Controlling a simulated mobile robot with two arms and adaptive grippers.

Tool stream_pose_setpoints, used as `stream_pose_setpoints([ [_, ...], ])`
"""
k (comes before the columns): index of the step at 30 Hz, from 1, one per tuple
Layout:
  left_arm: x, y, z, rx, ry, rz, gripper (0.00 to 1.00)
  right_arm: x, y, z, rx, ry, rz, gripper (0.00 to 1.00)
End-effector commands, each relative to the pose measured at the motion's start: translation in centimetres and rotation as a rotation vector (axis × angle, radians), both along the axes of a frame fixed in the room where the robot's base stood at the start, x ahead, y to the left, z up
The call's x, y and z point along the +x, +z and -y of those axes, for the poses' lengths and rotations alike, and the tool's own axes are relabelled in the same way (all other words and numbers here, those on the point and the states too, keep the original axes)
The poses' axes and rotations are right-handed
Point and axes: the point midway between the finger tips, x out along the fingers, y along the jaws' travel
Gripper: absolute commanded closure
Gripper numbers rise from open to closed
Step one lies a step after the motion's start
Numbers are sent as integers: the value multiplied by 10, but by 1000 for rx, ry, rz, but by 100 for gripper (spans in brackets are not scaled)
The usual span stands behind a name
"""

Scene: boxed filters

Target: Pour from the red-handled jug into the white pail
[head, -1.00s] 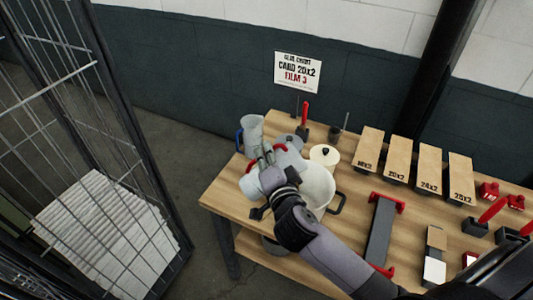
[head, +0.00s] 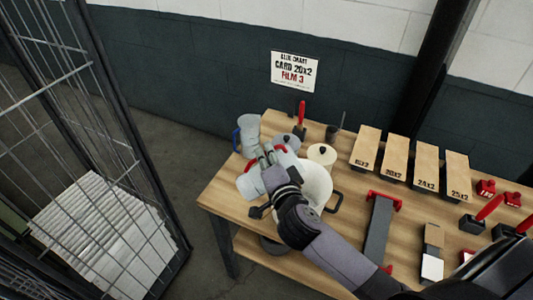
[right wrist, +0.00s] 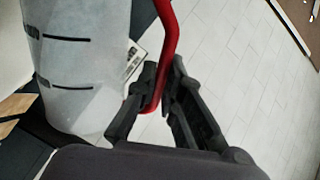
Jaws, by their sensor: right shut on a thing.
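My right gripper (head: 264,158) is shut on the red handle (right wrist: 168,45) of the jug, which also shows close up in the right wrist view. The jug's pale, cloudy body (right wrist: 80,70) has dark level marks. In the head view the jug (head: 249,184) is partly hidden by my gripper and shows at the left of the white pail (head: 320,183). The pail stands on the bench, its left part covered by my arm and gripper. I cannot tell the jug's tilt or what is inside it. My left gripper is not in view.
A blue-handled jug (head: 249,130) and a white lidded pot (head: 322,154) stand close by on the wooden bench (head: 225,195). Several labelled boxes (head: 395,158) and a grey and red fixture (head: 379,230) lie to the right. A wire cage (head: 90,130) stands at the left.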

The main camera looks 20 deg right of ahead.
Motion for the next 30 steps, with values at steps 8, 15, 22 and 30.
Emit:
stream_pose_setpoints([
  [8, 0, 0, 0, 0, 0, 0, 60, 0, 2, 0, -2, 0, 4, 100],
  [15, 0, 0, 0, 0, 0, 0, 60, 0, 1, 1, 8, 1, 5, 100],
  [22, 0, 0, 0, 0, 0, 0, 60, 0, -1, 5, 46, 0, 8, 100],
  [30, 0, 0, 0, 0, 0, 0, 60, 0, -4, 9, 87, 0, 11, 100],
])
